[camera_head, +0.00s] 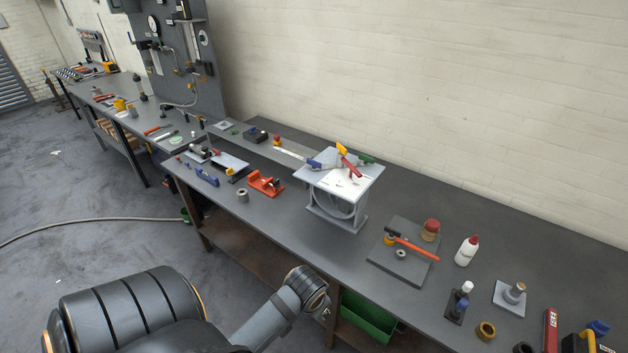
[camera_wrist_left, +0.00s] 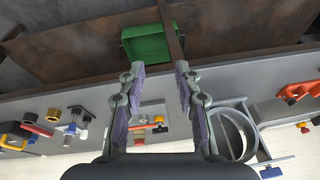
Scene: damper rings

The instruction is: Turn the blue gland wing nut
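A light grey stand with a ring inside (camera_head: 336,212) stands on the bench in the head view. Blue (camera_head: 316,163), yellow (camera_head: 342,149), red (camera_head: 351,168) and green (camera_head: 366,159) parts sit on its top; the blue one may be the gland wing nut, but its shape is too small to tell. In the left wrist view the ring stand (camera_wrist_left: 249,111) is at the lower right, with a blue part (camera_wrist_left: 270,172) beside it. My left gripper (camera_wrist_left: 160,70) is open and empty, apart from the stand. My right gripper is not in view.
A grey board (camera_head: 384,268) holds an orange-handled tool (camera_head: 412,246). A green bin (camera_head: 369,318) is below the bench.

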